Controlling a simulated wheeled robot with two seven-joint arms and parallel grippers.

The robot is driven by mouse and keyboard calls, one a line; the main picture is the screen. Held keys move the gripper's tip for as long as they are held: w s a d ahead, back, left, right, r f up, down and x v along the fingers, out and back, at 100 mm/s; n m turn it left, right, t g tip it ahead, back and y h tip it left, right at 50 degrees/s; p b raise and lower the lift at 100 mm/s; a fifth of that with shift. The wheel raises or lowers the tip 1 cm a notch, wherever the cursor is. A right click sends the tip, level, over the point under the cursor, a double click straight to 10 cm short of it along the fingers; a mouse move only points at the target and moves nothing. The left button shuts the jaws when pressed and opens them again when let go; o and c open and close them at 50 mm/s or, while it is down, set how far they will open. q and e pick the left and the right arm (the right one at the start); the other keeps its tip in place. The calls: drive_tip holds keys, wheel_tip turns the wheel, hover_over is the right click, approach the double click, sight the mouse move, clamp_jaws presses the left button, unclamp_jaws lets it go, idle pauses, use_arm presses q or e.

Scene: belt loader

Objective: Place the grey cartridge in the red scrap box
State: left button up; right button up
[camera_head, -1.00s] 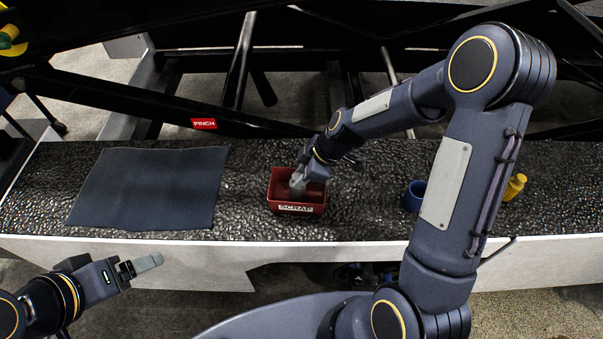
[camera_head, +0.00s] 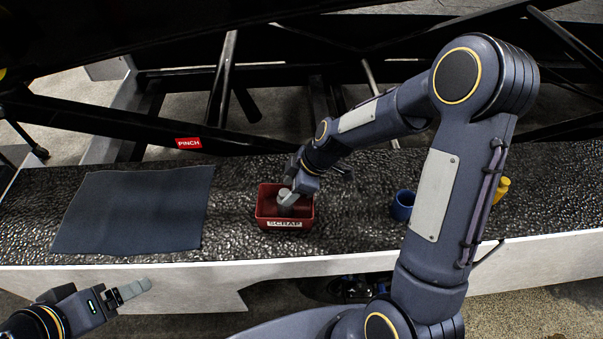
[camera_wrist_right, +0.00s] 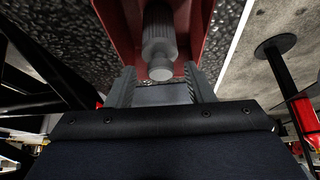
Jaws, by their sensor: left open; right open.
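The red scrap box (camera_head: 285,224), labelled SCRAP, stands on the dark bumpy belt in the head view. My right gripper (camera_head: 290,197) reaches down into its opening from the upper right. In the right wrist view, the grey cartridge (camera_wrist_right: 160,42), a ribbed cylinder with a rounded end, is between the red walls of the box (camera_wrist_right: 118,22). The open fingers of my right gripper (camera_wrist_right: 161,88) stand apart on either side of its near end, with gaps visible. Whether the cartridge rests on the box floor is unclear. My left gripper (camera_head: 132,291) is open and empty at the lower left, off the belt.
A dark blue mat (camera_head: 135,210) lies flat on the belt at left. A blue cup (camera_head: 402,205) and a yellow object (camera_head: 501,190), partly behind my right arm, are to the right. A white rail (camera_head: 150,280) edges the belt. A red PINCH sign (camera_head: 188,143) is behind.

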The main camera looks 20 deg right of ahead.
drive_tip(key=v, duration=1.1)
drive_tip(key=s+r+m+t, duration=0.1)
drive_tip(key=s+r+m, duration=0.1)
drive_tip(key=s+m, duration=0.5)
drive_tip(key=s+d+r+m+t+h, duration=0.1)
drive_tip(key=s+r+m+t, duration=0.1)
drive_tip(key=s+m, duration=0.6)
drive_tip(key=s+r, duration=0.1)
drive_tip(key=s, duration=0.4)
drive_tip(key=shift+m+h+b, duration=0.3)
drive_tip(key=shift+b, duration=0.1)
drive_tip(key=shift+r, duration=0.1)
